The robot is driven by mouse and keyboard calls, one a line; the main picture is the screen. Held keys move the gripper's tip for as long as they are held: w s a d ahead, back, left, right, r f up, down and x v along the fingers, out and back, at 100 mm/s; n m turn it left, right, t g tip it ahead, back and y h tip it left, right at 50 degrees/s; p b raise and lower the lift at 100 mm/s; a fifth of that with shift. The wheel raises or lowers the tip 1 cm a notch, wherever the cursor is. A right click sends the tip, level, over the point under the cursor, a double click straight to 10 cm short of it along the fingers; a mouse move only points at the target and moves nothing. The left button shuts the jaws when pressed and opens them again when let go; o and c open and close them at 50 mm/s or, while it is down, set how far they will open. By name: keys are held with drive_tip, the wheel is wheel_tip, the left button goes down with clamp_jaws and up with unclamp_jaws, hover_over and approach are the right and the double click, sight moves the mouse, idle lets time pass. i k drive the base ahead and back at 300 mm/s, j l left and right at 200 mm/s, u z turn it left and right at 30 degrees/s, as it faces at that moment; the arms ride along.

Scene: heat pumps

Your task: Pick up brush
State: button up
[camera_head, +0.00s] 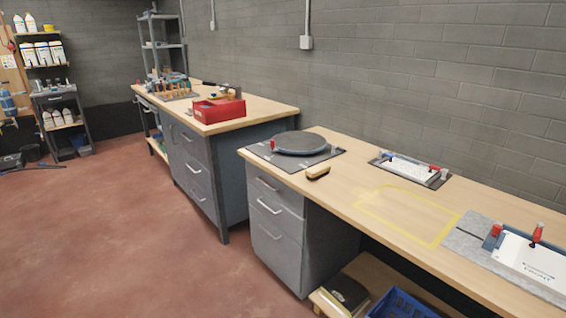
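A small brush (318,173) lies on the near wooden workbench (345,190), close to its front edge. It has a dark top and a pale tan side facing me. It lies just in front of a dark square mat (262,153) that carries a round grey disc (299,142). The brush looks clear of the disc. My gripper is not in view.
A yellow taped rectangle (433,245) marks bare bench right of the brush. Clamped white parts (410,170) and a white box (528,262) stand further right. A red toolbox (218,109) sits on the farther bench. Open red floor (110,220) lies left.

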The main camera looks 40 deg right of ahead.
sight(323, 169)
drive_tip(key=i+z, duration=0.15)
drive_tip(key=i, duration=0.45)
drive_tip(key=i+j+z, duration=0.15)
drive_tip(key=i, duration=0.4)
drive_tip(key=i+j+z, duration=0.2)
drive_tip(key=i, duration=0.35)
drive_tip(key=i+j+z, duration=0.3)
drive_tip(key=i+z, duration=0.15)
drive_tip(key=i+j+z, duration=0.75)
drive_tip(key=j+z, duration=0.2)
